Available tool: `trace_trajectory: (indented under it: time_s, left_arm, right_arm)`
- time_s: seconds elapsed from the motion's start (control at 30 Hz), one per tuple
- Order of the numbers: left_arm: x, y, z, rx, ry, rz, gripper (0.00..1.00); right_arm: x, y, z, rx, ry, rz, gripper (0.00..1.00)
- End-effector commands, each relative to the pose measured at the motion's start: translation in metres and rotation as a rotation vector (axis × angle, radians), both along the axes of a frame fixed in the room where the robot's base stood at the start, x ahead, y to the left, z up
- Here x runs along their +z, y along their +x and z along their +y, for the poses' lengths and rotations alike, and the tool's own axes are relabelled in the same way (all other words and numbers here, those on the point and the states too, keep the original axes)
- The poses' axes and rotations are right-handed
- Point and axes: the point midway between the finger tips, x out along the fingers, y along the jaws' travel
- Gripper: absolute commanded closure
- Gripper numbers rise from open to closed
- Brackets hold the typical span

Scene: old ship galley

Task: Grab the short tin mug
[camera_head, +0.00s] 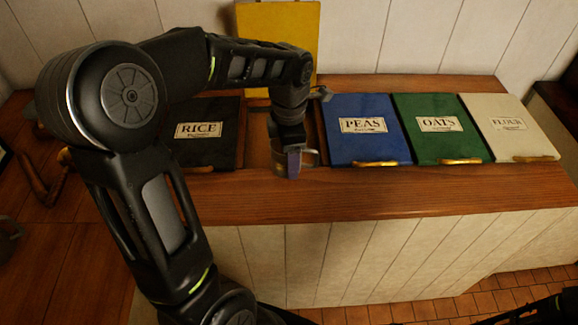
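My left arm comes in from the left and reaches down over the open bin between the RICE and PEAS lids. My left gripper (293,163) points downward at the front of that bin, with a purple finger pad showing. A greyish metal rim beside the pad looks like part of a tin mug (310,157), mostly hidden behind the gripper. I cannot tell whether the fingers are closed on it or how tall it is. Only dark parts of my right arm show at the bottom right corner; its gripper is not visible.
The bin's yellow lid (278,35) stands raised at the back. Closed lids are black RICE (205,150), blue PEAS (362,110), green OATS (440,105) and cream FLOUR (515,105), with brass handles. A wooden ledge (420,190) runs along the front. A blurred metallic object (10,228) is at far left.

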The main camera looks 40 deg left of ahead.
Motion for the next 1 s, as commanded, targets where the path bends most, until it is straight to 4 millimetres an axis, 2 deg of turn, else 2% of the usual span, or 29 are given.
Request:
trace_trajectory:
  time_s: [0.1,0.3,1.0]
  left_arm:
    - [0.024,0.002,0.0,0.0,0.0,-0.007,0.94]
    - [0.049,0.001,0.0,0.001,0.0,-0.003,0.94]
    - [0.052,0.0,0.0,-0.002,-0.001,-0.001,0.94]
  right_arm:
    - [-0.004,0.0,0.0,0.001,0.001,-0.001,1.0]
    - [-0.006,0.001,0.0,0.001,0.002,-0.003,1.0]
    - [-0.006,0.001,0.0,0.001,0.002,-0.003,1.0]
